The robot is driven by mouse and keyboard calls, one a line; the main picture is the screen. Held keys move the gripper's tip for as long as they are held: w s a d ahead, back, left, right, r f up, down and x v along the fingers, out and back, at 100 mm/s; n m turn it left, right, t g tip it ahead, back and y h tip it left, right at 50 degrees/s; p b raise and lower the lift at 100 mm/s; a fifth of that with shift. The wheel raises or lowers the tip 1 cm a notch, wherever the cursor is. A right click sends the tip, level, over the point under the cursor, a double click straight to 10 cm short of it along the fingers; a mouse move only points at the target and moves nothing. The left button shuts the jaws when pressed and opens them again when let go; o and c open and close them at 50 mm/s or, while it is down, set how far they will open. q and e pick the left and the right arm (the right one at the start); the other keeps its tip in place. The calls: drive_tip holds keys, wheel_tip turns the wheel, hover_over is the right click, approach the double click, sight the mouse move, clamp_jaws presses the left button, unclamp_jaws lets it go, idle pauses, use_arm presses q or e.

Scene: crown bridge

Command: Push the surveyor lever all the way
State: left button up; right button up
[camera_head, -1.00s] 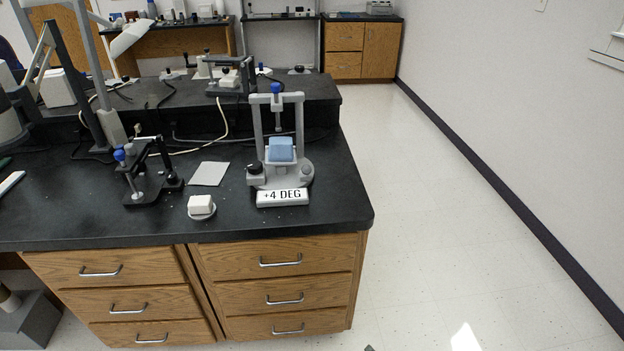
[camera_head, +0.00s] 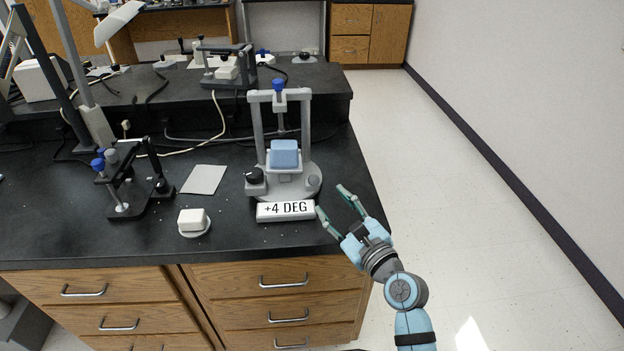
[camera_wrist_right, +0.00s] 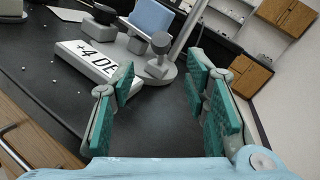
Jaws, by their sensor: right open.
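A grey upright frame device (camera_head: 257,125) stands near the right end of the black bench, with a blue-topped rod (camera_head: 279,90) and a blue block (camera_head: 285,153) inside it. A black knob (camera_head: 254,176) sits at its base's left and a short grey knobbed post (camera_head: 314,182) at its right; the post also shows in the right wrist view (camera_wrist_right: 158,62). I cannot tell which part is the lever. A sign (camera_head: 286,210) reading "+4 DEG" lies in front. My right gripper (camera_head: 329,200) is open and empty, right of the sign and apart from the device. My left gripper is not in view.
A black stand with a blue knob (camera_head: 130,186), a pale flat square (camera_head: 204,179) and a white block on a round base (camera_head: 193,221) lie to the left. The bench's right edge is close to my right gripper. The floor beyond (camera_head: 465,200) is clear.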

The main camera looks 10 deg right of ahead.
sight(315, 182)
drive_tip(key=b+x, duration=0.1)
drive_tip(key=x, duration=0.2)
drive_tip(key=b+x, duration=0.1)
drive_tip(key=x, duration=0.2)
drive_tip(key=b+x, duration=0.1)
drive_tip(key=x, duration=0.2)
drive_tip(key=shift+w+f, duration=0.3)
drive_tip(key=shift+w, duration=0.15)
drive_tip(key=shift+w+a+r, duration=0.15)
drive_tip(key=shift+w, duration=0.1)
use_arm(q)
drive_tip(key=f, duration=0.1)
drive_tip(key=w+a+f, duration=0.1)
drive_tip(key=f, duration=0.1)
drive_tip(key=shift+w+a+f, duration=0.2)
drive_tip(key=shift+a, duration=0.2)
